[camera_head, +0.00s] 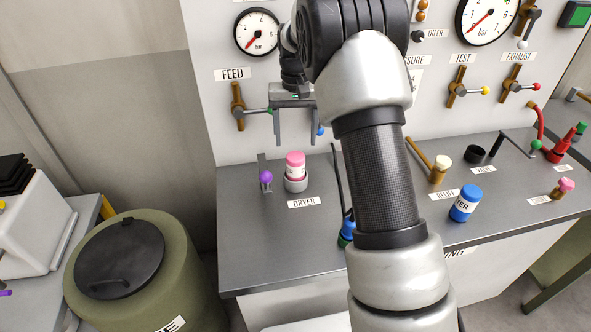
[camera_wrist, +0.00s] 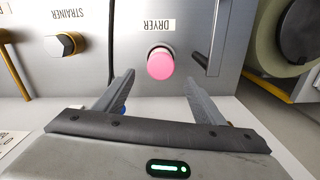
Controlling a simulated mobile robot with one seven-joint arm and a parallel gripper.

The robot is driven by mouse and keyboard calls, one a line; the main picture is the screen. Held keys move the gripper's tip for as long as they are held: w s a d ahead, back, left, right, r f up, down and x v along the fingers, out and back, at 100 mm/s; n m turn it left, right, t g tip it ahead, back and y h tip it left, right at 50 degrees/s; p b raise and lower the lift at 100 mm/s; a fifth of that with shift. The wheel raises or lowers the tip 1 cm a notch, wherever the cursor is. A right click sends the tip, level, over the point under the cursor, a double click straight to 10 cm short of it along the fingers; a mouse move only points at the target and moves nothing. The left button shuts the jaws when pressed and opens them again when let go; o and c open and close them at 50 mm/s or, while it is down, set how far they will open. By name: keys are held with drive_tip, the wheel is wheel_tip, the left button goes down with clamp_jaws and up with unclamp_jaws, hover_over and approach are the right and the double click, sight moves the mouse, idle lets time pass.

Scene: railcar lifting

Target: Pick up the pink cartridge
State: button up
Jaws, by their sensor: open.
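The pink cartridge (camera_head: 295,161) stands upright in a round grey holder (camera_head: 296,183) on the bench, behind the DRYER label. It has a pink top and a white band. In the wrist view its pink top (camera_wrist: 160,64) shows beyond the fingers, roughly centred between them. My gripper (camera_head: 294,143) is open and empty, with its fingers pointing down above and behind the cartridge in the head view. It also shows in the wrist view (camera_wrist: 160,82), its two fingers wide apart. The fingers do not appear to touch the cartridge.
A purple-knobbed lever (camera_head: 266,178) stands just left of the holder. The FEED valve handle (camera_head: 238,107) is on the panel nearby. A blue canister (camera_head: 465,203) stands at right. An olive drum (camera_head: 140,265) stands left of the bench. The bench front-left is clear.

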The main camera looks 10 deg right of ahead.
sight(295, 156)
wheel_tip(295, 156, down, 4)
drive_tip(key=shift+r, duration=0.25)
drive_tip(key=shift+s+a+f+p, duration=0.1)
drive_tip(key=shift+s+f+p, duration=0.1)
drive_tip(key=shift+f, duration=1.15)
drive_tip(key=shift+s+f+p, duration=0.1)
drive_tip(key=shift+s+f, duration=0.05)
drive_tip(key=shift+f, duration=1.2)
drive_tip(key=shift+c, duration=0.5)
drive_tip(key=shift+r, duration=0.1)
drive_tip(key=c, duration=1.3)
